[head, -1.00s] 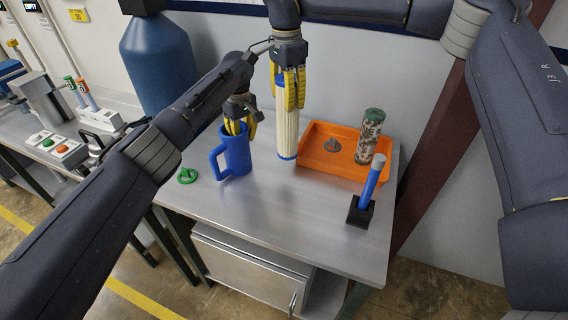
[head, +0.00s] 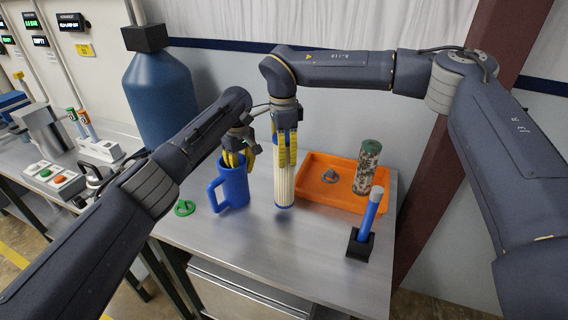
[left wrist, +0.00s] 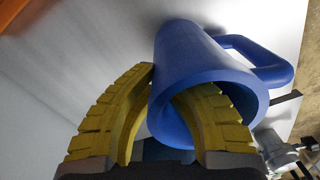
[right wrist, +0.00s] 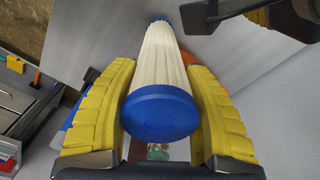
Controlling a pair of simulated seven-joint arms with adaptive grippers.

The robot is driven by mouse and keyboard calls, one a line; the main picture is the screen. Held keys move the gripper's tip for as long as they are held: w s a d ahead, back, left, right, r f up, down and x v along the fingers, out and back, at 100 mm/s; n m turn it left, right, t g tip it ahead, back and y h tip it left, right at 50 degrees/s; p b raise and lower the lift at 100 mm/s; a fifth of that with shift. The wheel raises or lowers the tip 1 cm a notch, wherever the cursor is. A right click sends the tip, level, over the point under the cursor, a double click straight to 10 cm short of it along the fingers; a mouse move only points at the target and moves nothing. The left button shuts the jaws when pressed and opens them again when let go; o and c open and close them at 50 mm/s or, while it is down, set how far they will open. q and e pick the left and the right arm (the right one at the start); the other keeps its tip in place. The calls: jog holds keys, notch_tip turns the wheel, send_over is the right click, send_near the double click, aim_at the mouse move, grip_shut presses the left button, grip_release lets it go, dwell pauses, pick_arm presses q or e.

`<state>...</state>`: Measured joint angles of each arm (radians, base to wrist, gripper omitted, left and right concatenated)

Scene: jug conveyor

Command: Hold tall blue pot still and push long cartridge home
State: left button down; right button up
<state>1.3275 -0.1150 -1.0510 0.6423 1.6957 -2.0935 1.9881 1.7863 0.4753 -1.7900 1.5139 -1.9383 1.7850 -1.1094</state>
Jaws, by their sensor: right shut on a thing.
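The tall blue pot (head: 233,188) stands upright on the steel table, its handle to the left. My left gripper (head: 236,160) is at its mouth. In the left wrist view, one finger of the left gripper (left wrist: 165,85) is inside the pot (left wrist: 190,60) and the other is outside its wall; whether they pinch the wall is unclear. My right gripper (head: 284,158) is shut on the long cartridge (head: 284,186), white and ribbed with blue end caps. The cartridge hangs upright to the right of the pot, apart from it. Its blue top cap shows in the right wrist view (right wrist: 160,110).
An orange tray (head: 318,202) at the back right holds a mottled green-capped cylinder (head: 367,165) and a small grey part (head: 329,176). A blue rod (head: 368,222) stands in a black holder (head: 360,243). A green ring (head: 185,208) lies left of the pot. The front table is clear.

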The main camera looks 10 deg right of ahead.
jog(key=shift+f, duration=1.9)
jog(key=o, duration=1.6)
jog(key=shift+c, duration=0.2)
notch_tip(320, 180, up, 11)
jog(key=shift+a+r, duration=0.1)
jog(key=shift+r, duration=0.1)
jog(key=shift+o, duration=1.1)
jog(key=shift+r, duration=0.45)
